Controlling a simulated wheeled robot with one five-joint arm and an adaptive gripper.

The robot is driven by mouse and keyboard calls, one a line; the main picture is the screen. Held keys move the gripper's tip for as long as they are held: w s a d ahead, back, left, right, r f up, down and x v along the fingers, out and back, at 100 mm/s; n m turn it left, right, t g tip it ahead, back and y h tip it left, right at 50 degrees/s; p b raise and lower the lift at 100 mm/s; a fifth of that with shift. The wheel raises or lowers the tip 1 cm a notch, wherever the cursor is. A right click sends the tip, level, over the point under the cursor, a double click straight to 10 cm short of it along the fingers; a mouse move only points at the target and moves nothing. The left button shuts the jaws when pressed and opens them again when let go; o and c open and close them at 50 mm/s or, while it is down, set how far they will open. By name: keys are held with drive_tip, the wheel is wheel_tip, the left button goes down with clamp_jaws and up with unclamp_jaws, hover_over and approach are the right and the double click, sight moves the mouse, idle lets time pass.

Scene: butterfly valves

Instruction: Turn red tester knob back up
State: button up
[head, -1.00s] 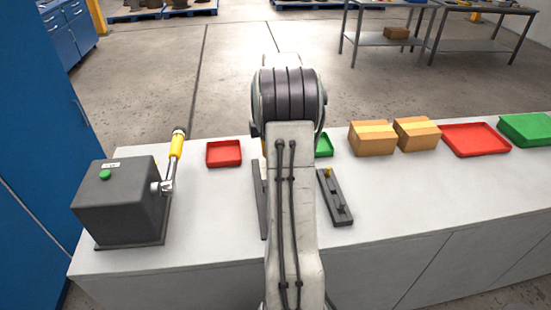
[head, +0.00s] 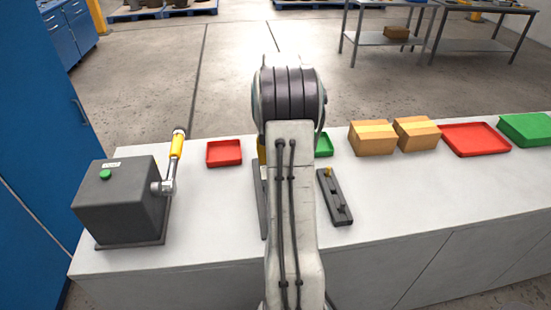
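A dark grey tester box (head: 118,205) stands at the left end of the bench, with a small green button (head: 105,174) on top. My gripper is hidden beyond the arm.
The white bench (head: 210,215) holds a small red tray (head: 224,153), a partly hidden green tray (head: 324,144), two cardboard boxes (head: 373,138), a larger red tray (head: 476,139) and a green tray (head: 530,128). A dark fixture (head: 335,197) lies right of my arm. A blue cabinet stands left.

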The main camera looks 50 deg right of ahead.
drive_tip(key=shift+s+a+f+n, duration=0.1)
drive_tip(key=shift+f+n, duration=0.05)
drive_tip(key=shift+n, duration=2.05)
drive_tip(key=o, duration=1.2)
drive_tip(key=shift+r, duration=0.25)
wheel_tip(320, 180, up, 12)
drive_tip(key=shift+f, duration=0.15)
